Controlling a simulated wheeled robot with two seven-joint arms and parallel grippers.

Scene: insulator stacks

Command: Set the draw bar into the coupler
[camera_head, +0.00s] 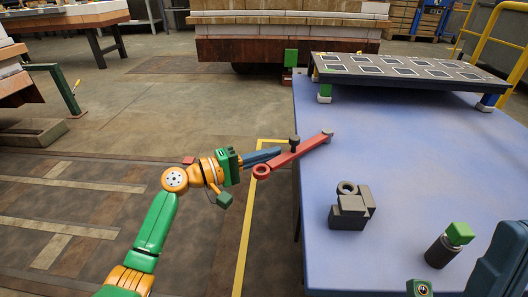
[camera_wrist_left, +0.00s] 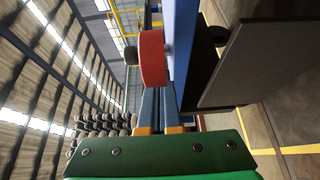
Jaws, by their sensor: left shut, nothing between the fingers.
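The red draw bar (camera_head: 300,150) lies at the left edge of the blue table. Its ringed end sticks out past the edge, and a dark knob stands up from its middle. My left gripper (camera_head: 278,152) is shut and empty, its blue-grey fingers pointing at the bar just beyond the edge. In the left wrist view the shut fingers (camera_wrist_left: 158,92) end close to the red bar (camera_wrist_left: 152,58); I cannot tell whether they touch. The dark grey block with a ring on top (camera_head: 351,207), apparently the coupler, stands on the table, apart from the bar. My right gripper's fingers do not show.
The blue table (camera_head: 400,150) has free room around the grey block. A dark cylinder with a green top (camera_head: 442,247) stands at front right. A low dark platform with pale squares (camera_head: 410,68) stands at the back. Open floor lies left of the table.

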